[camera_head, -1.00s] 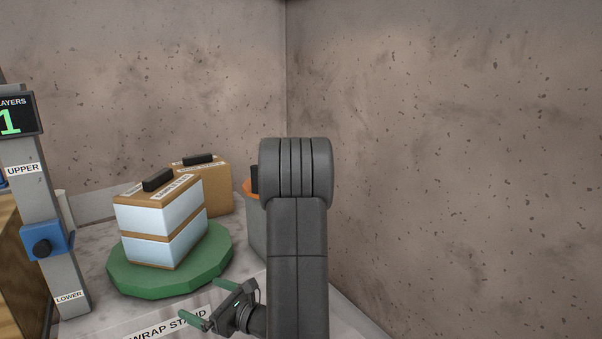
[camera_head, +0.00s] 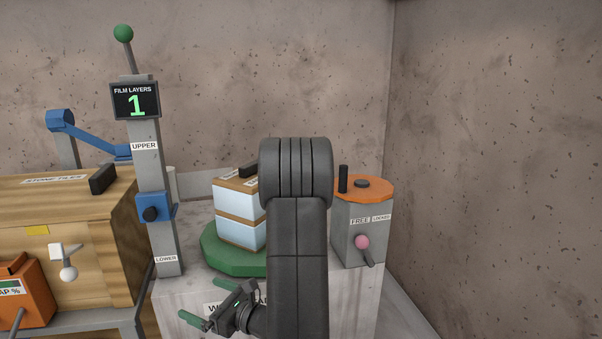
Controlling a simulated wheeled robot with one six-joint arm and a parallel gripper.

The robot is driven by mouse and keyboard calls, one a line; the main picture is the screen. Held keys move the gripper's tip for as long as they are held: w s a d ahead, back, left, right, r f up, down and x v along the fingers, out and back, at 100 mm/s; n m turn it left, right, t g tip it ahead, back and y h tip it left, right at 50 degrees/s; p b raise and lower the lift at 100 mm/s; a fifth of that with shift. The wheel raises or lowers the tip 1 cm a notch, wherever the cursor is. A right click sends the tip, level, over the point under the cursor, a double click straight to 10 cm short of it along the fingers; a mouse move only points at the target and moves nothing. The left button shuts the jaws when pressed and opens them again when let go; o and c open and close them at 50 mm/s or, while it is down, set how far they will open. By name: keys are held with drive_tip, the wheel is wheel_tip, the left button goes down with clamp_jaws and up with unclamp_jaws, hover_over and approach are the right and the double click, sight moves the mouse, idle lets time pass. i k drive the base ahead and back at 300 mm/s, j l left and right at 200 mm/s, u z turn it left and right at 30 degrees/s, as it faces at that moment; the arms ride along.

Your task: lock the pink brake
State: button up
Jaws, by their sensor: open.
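The pink brake knob (camera_head: 362,242) sits on the front of a grey box (camera_head: 350,215) at the right end of the stone slab. A dark lever stub shows just below and right of the knob. Labels FREE (camera_head: 360,221) and LOCKED (camera_head: 381,218) are above it, with the knob nearer under FREE. My gripper (camera_head: 202,303) is low in front of the slab, left of my arm. Its green-tipped fingers are apart and empty, well left of and below the knob.
An orange disc (camera_head: 376,188) with a black upright handle tops the grey box. A green turntable (camera_head: 222,259) bears a wrapped box (camera_head: 236,226). A grey post (camera_head: 160,239) with a blue carriage (camera_head: 150,208) stands left. A wooden crate (camera_head: 70,207) is farther left.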

sight(362, 242)
drive_tip(key=l+u, duration=0.15)
drive_tip(key=u, duration=0.85)
drive_tip(key=k+l, duration=0.1)
drive_tip(key=l, duration=0.6)
drive_tip(key=k+l, duration=0.1)
drive_tip(key=l, duration=0.6)
